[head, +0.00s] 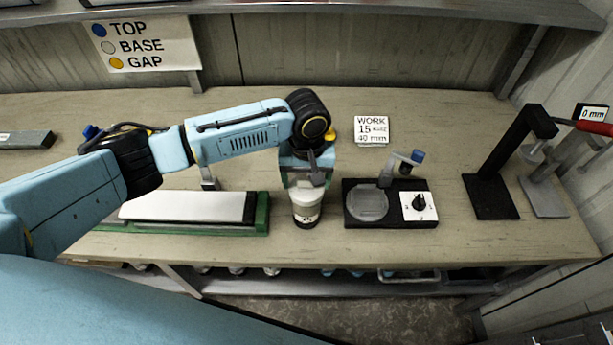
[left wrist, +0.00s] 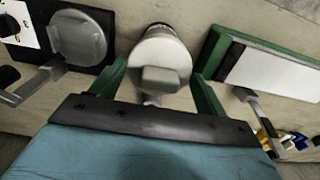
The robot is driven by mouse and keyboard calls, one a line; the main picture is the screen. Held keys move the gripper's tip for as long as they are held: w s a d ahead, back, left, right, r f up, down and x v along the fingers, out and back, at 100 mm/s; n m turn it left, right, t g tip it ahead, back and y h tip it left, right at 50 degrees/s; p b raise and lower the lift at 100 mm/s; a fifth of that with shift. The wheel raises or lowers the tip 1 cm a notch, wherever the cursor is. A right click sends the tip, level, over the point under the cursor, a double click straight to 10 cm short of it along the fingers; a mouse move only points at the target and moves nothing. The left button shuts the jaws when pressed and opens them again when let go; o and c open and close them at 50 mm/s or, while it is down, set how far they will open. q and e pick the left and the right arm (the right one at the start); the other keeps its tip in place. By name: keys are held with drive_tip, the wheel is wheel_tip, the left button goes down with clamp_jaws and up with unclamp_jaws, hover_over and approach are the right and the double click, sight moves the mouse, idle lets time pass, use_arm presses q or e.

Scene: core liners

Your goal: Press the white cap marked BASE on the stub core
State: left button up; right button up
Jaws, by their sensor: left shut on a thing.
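My left gripper (head: 306,184) reaches down over a white, round piece (head: 306,197) standing at the front of the bench; I take it to be the white cap on the stub core. A dark band or marking (head: 306,222) shows near its foot. In the left wrist view the white round top (left wrist: 160,50) carries a grey block (left wrist: 160,78). The green fingers of my left gripper (left wrist: 158,82) lie on either side of it, shut on it. Where cap and core meet is hidden, and I cannot read BASE on it. My right gripper is not in view.
A green-framed tray with a white top (head: 185,206) lies close on the left. A black device with a round plate and dial (head: 388,203) stands close on the right. Farther right are a black stand (head: 490,196) and a red-handled press (head: 592,127). A sign (head: 140,46) hangs behind.

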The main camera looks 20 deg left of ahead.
use_arm(q)
drive_tip(key=shift+f, duration=0.75)
drive_tip(key=o, duration=0.9)
drive_tip(key=shift+o, duration=0.2)
wheel_tip(320, 180, up, 3)
drive_tip(key=p, duration=0.3)
drive_tip(key=shift+f, duration=0.1)
drive_tip(key=shift+r, duration=2.15)
